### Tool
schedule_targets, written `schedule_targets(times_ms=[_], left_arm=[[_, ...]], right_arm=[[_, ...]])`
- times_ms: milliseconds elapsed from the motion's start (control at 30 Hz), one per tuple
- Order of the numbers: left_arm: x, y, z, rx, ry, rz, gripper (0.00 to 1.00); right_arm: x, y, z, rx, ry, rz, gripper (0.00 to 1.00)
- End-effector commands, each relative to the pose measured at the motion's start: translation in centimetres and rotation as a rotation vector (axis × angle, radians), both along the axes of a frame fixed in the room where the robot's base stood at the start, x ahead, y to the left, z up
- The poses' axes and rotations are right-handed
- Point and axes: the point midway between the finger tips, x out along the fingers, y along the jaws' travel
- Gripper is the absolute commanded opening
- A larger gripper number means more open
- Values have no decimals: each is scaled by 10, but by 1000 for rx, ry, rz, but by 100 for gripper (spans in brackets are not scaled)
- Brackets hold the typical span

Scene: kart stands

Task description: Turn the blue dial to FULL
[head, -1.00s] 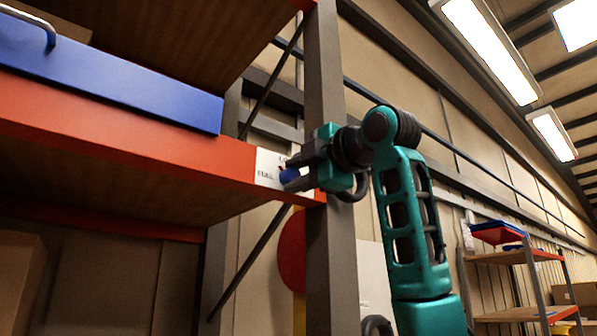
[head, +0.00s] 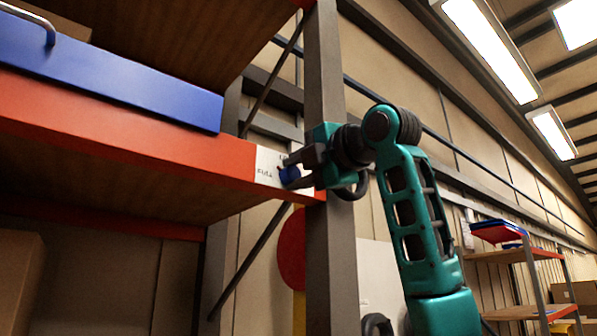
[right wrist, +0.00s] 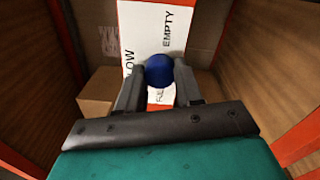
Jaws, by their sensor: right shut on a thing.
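The blue dial (head: 288,174) sits on a white label plate (head: 264,168) at the right end of the orange shelf edge in the head view. My right gripper (head: 293,171) is shut on the dial, its fingers on either side of it. In the right wrist view the round blue dial (right wrist: 159,70) lies between the fingertips, and the label plate (right wrist: 142,30) shows EMPTY, LOW and part of FULL. The dial's pointer cannot be made out. My left gripper is not in view.
A grey upright post (head: 323,90) stands close behind my right gripper. A blue bin (head: 110,75) rests on the orange shelf (head: 120,135). A smaller shelf unit (head: 530,275) stands at the far right. Cardboard boxes (right wrist: 97,92) show in the right wrist view.

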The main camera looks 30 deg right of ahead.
Motion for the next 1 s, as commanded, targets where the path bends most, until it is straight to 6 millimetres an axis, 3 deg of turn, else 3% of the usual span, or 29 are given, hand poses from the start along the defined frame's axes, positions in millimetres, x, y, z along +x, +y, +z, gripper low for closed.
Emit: schedule_targets(times_ms=[67,100,333,667,767,1000], left_arm=[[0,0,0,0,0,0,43],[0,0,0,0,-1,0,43],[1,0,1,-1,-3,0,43],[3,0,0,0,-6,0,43],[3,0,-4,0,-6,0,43],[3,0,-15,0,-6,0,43]], right_arm=[[1,1,-2,-5,6,2,5],[1,1,-2,-5,7,2,38],[0,1,-1,-2,4,1,60],[-5,0,-1,-1,0,0,61],[-18,-2,-1,-1,-2,0,61],[-70,-6,-3,-2,-4,-1,61]])
